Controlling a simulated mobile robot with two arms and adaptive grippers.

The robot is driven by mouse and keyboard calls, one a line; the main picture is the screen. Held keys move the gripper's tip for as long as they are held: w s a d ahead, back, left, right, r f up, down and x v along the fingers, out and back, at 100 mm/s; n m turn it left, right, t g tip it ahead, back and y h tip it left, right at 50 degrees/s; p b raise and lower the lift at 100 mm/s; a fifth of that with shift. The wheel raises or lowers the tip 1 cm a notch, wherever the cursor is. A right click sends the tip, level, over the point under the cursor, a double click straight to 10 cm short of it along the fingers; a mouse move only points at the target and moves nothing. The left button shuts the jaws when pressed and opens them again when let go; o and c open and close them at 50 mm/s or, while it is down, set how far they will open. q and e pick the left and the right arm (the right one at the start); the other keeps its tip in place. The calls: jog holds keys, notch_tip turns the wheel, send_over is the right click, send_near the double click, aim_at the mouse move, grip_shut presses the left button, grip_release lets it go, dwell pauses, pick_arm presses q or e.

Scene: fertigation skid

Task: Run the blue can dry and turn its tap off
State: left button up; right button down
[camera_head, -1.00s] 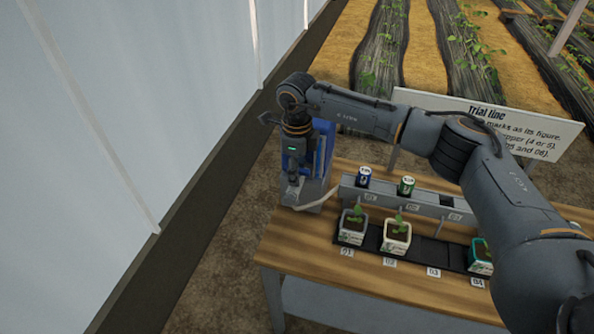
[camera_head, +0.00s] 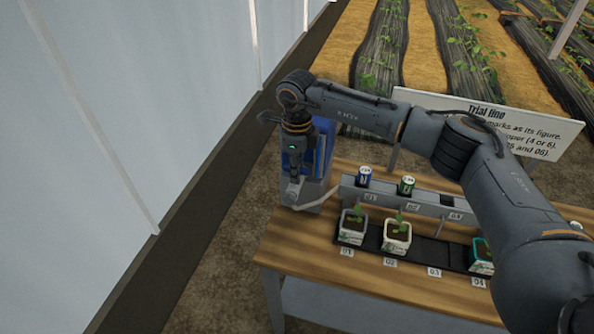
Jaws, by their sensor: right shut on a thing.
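The blue can (camera_head: 325,147) stands at the far left end of the wooden table, on a grey stand (camera_head: 317,194), partly hidden behind my right arm. My right gripper (camera_head: 293,188) points down in front of the can, with its fingertips shut at the can's tap. The tap itself is small and mostly hidden by the fingers, so I cannot tell its setting. A pale hose (camera_head: 318,203) runs from beside the fingertips toward the grey rail. The level in the can does not show. My left gripper is out of view.
A grey rail (camera_head: 425,206) holds a blue-labelled bottle (camera_head: 364,176) and a green one (camera_head: 406,186). Potted seedlings (camera_head: 353,226) (camera_head: 397,236) stand on a black strip before it. A sign (camera_head: 500,120) stands behind. The table's front (camera_head: 330,270) is clear.

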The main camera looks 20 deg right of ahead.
jog(key=shift+s+f+n+b, duration=0.25)
jog(key=shift+f+n+b, duration=0.2)
jog(key=shift+f+n, duration=0.3)
jog(key=n+b, duration=0.1)
jog(key=n, duration=0.1)
jog(key=shift+n, duration=0.35)
jog(key=n+b, duration=0.2)
jog(key=n, duration=0.3)
jog(key=shift+b, duration=0.4)
jog(key=n+b, duration=0.1)
jog(key=n, duration=0.4)
jog(key=shift+r+n+b, duration=0.15)
jog(key=shift+n+b, duration=0.15)
jog(key=shift+b, duration=0.05)
jog(key=n, duration=0.3)
jog(key=shift+d+r+n+b, duration=0.1)
jog(key=shift+d+n+b, duration=0.05)
jog(key=shift+n+b, duration=0.25)
jog(key=c, duration=1.2)
grip_release()
jog(key=shift+w+r, duration=0.1)
jog(key=shift+r, duration=0.05)
jog(key=shift+r, duration=0.15)
